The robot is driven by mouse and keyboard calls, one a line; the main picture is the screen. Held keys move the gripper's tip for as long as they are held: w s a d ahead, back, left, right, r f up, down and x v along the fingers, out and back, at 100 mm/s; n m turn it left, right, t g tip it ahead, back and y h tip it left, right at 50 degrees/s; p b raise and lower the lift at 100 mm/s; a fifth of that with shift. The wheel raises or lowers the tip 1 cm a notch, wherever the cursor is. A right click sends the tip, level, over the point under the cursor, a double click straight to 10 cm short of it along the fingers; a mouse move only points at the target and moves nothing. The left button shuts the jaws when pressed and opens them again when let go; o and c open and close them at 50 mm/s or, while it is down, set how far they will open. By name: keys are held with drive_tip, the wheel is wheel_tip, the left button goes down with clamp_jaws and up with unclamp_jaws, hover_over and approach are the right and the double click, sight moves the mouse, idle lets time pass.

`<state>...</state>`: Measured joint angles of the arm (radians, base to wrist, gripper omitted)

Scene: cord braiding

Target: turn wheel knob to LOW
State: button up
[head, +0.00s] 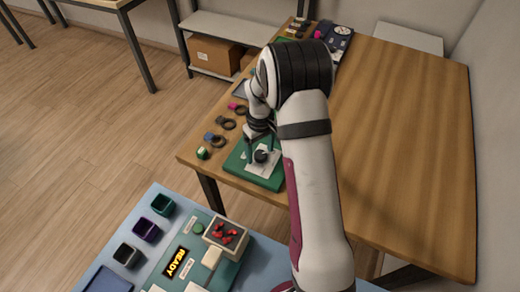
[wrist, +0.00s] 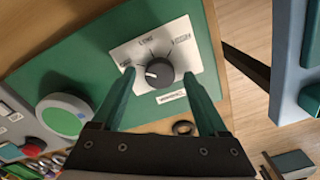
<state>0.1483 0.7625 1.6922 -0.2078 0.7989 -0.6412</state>
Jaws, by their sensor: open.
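The black wheel knob (wrist: 163,72) sits on a white label plate (wrist: 180,48) on a green panel (wrist: 60,62). Its white pointer mark points left, roughly towards the left label. Labels stand at the left, top and right of the dial; their print is too small to read surely. My gripper (wrist: 159,76) is open, with one green finger on each side of the knob. I cannot tell whether the fingers touch it. In the head view the knob (head: 261,156) and plate show on the green panel (head: 240,167) below my arm.
A large green button (wrist: 62,115) and a red button (wrist: 28,147) lie left in the wrist view. Several dark rings and small blocks (head: 202,153) line the wooden table's left edge. The wooden table's right side (head: 400,150) is clear.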

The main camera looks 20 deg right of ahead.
drive_tip(key=shift+f, duration=0.2)
drive_tip(key=shift+c, duration=0.3)
clamp_jaws()
